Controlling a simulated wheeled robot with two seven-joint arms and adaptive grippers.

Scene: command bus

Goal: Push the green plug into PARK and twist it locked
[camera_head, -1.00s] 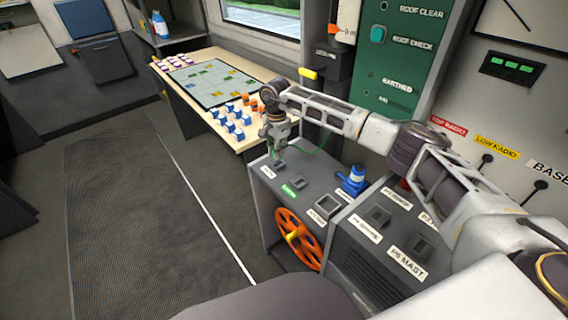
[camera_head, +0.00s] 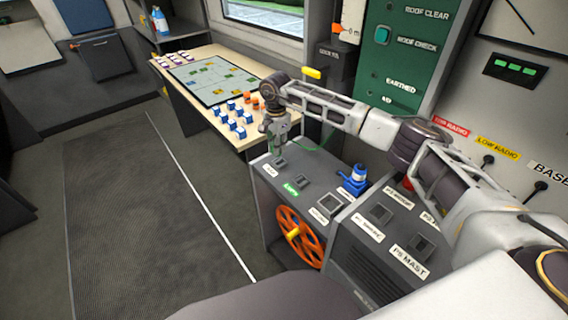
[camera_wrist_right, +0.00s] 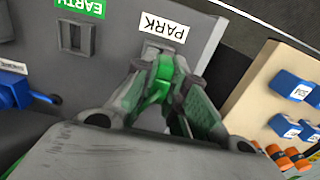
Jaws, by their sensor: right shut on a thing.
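My right gripper (camera_head: 278,148) is over the far left corner of the grey console, close to the PARK label (camera_head: 269,171). In the right wrist view the gripper (camera_wrist_right: 160,72) is shut on the green plug (camera_wrist_right: 164,72), whose green body shows between the fingers. The PARK label (camera_wrist_right: 165,27) lies just beyond the fingertips. The fingers hide most of the PARK socket in the wrist view, so I cannot tell whether the plug is seated. A green cable (camera_head: 318,142) runs right from the gripper. My left gripper is not in view.
The EARTH socket (camera_wrist_right: 76,38) stands empty beside PARK. A blue plug (camera_head: 354,180) sits farther right on the console. An orange wheel (camera_head: 298,238) is on the console front. A table (camera_head: 238,143) with blue and orange blocks is close behind the gripper.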

